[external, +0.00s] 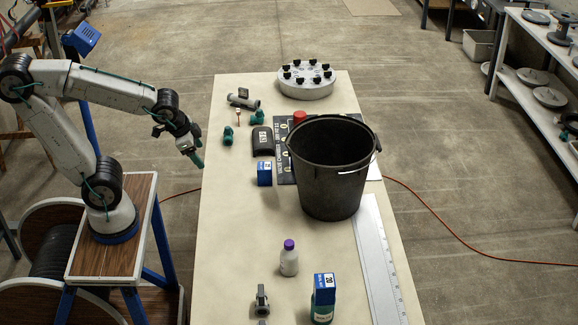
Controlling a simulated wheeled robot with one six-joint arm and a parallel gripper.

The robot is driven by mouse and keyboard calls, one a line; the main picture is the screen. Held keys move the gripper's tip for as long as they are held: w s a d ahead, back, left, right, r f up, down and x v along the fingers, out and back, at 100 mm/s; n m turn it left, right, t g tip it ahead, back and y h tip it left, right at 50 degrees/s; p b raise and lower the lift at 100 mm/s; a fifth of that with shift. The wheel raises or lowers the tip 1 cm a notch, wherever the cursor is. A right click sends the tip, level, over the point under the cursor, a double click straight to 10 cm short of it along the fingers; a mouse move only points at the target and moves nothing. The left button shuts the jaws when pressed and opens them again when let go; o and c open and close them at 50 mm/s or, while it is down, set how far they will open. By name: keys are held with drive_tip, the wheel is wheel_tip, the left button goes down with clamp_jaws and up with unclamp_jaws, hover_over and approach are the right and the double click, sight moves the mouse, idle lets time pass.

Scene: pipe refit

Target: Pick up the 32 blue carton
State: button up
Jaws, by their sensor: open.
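A small blue carton (264,173) stands near the left edge of the table, beside the black bucket; the number on its white label is too small to read. A second blue carton (324,284) is at the near end, on or right behind a teal-green bottle (322,313); its label looks like 20, but I cannot be sure. My gripper (198,160) is open and appears empty, just off the table's left edge. It is left of the first carton and apart from it.
The table (227,240) has clear room at its near left. A black bucket (325,185) stands right of the first carton, and a dark rounded block (263,141) lies behind it. A purple-capped bottle (289,260), steel ruler (381,265) and flanged disc (306,82) are also there.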

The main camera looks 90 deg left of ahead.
drive_tip(key=w+a+f+t+y, duration=0.1)
drive_tip(key=w+a+f+t, duration=0.1)
drive_tip(key=w+a+f, duration=0.3)
drive_tip(key=w+a+f+t, duration=0.2)
drive_tip(key=w+a+f, duration=0.1)
drive_tip(key=w+a, duration=0.35)
drive_tip(key=m+t, duration=0.1)
drive_tip(key=t, duration=0.1)
approach(262, 169)
drive_tip(key=w+a+r, duration=0.1)
drive_tip(key=w+a, duration=0.1)
drive_tip(key=a, duration=0.1)
drive_tip(key=f+h, duration=0.1)
drive_tip(key=a+f+t+h, duration=0.1)
drive_tip(key=f, duration=0.1)
drive_tip(key=a+f+t, duration=0.1)
drive_tip(key=shift+f+h, duration=0.15)
drive_tip(key=shift+h, duration=0.25)
drive_tip(key=shift+s+f+t+h, duration=0.15)
drive_tip(key=shift+f+t+h, duration=0.25)
drive_tip(key=shift+t, duration=0.2)
drive_tip(key=x, duration=0.3)
drive_tip(key=f+x, duration=0.1)
drive_tip(key=x, duration=0.2)
drive_tip(key=shift+d+f, duration=0.1)
drive_tip(key=shift+d, duration=0.15)
drive_tip(key=shift+w+f, duration=0.15)
drive_tip(key=shift+w, duration=0.5)
drive_tip(key=c, duration=1.1)
